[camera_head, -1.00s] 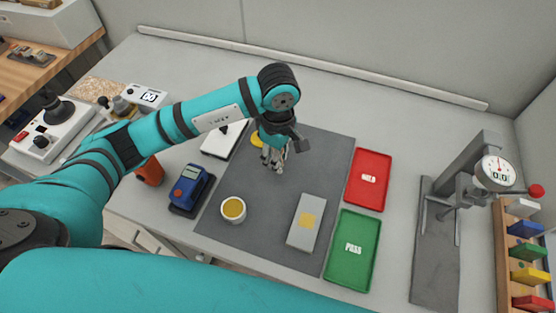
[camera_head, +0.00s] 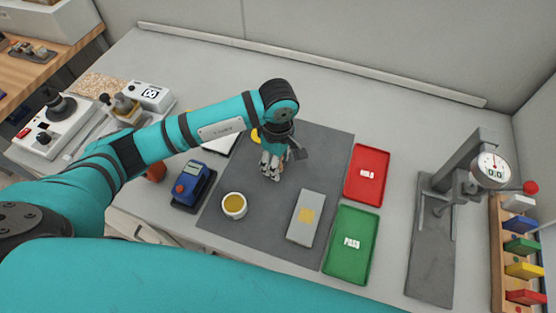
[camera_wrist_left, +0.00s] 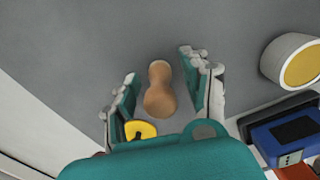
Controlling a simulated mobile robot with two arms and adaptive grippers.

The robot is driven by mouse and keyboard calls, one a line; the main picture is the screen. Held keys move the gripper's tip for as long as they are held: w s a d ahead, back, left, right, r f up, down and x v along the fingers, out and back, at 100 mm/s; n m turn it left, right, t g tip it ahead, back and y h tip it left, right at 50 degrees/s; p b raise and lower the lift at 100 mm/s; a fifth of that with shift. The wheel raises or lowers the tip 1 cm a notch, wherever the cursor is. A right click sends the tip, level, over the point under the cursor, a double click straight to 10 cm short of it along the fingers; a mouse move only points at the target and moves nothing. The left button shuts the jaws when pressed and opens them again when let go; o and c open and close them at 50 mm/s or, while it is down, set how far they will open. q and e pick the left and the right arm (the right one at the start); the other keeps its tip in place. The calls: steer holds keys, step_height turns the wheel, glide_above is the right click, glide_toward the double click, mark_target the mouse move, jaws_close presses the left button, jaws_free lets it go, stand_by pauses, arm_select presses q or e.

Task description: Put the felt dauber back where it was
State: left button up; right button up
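The wooden, waisted handle (camera_wrist_left: 160,90), which looks like the felt dauber, shows in the left wrist view over the grey mat. My left gripper (camera_wrist_left: 163,85) has its fingers spread on both sides of it, with a visible gap on each side. In the head view my left gripper (camera_head: 271,167) points down at the upper part of the grey mat (camera_head: 258,215) and hides the dauber. I cannot tell whether the dauber touches the mat. My right gripper is not in view.
A white cup with yellow contents (camera_head: 234,206) and a blue device (camera_head: 193,186) stand near the gripper. A grey plate with a yellow patch (camera_head: 306,218), a red tray (camera_head: 367,176) and a green tray (camera_head: 350,245) lie right. A gauge stand (camera_head: 435,240) is farther right.

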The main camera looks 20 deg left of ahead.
arm_select(q)
steer(key=shift+r, duration=0.1)
steer(key=shift+r, duration=0.2)
step_height(320, 180, up, 11)
steer(key=b, duration=0.3)
steer(key=shift+w+f, duration=0.1)
steer(key=shift+f, duration=0.1)
steer(key=shift+r, duration=0.55)
